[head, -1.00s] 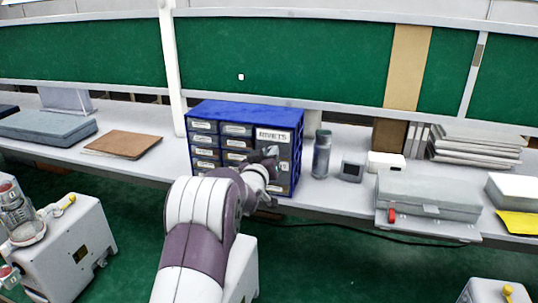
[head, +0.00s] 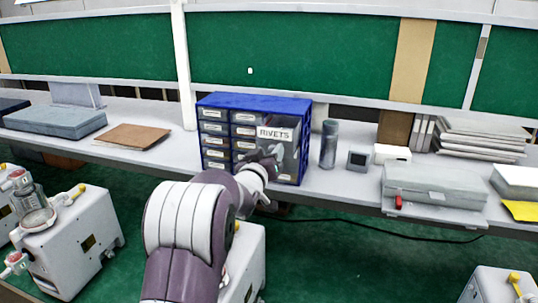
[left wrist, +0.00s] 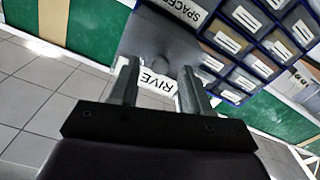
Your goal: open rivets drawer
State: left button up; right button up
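The blue drawer cabinet (head: 250,100) stands on the bench with small labelled drawers at left and larger clear-fronted ones at right. The rivets drawer (head: 292,155), with its white RIVETS label (head: 275,133), stands out a little from the cabinet front in the head view. My left gripper (head: 266,161) is at this drawer's front, just below the label. In the left wrist view its two fingers (left wrist: 158,85) stand apart on either side of the upside-down label; they seem to hold the drawer's pull, whose grip is mostly hidden. The SPACERS label (left wrist: 186,10) shows beyond. My right gripper is out of view.
A grey bottle (head: 329,144) and a small dark box (head: 358,161) stand right of the cabinet. A grey case (head: 434,184) lies farther right. Canister pumps (head: 70,235) stand in front of the bench.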

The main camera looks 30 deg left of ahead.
pick_arm(q)
jog(key=b+v, duration=0.5)
jog(key=v, duration=0.7)
jog(key=shift+s+b, duration=0.3)
jog(key=shift+s, duration=0.05)
jog(key=shift+s, duration=0.15)
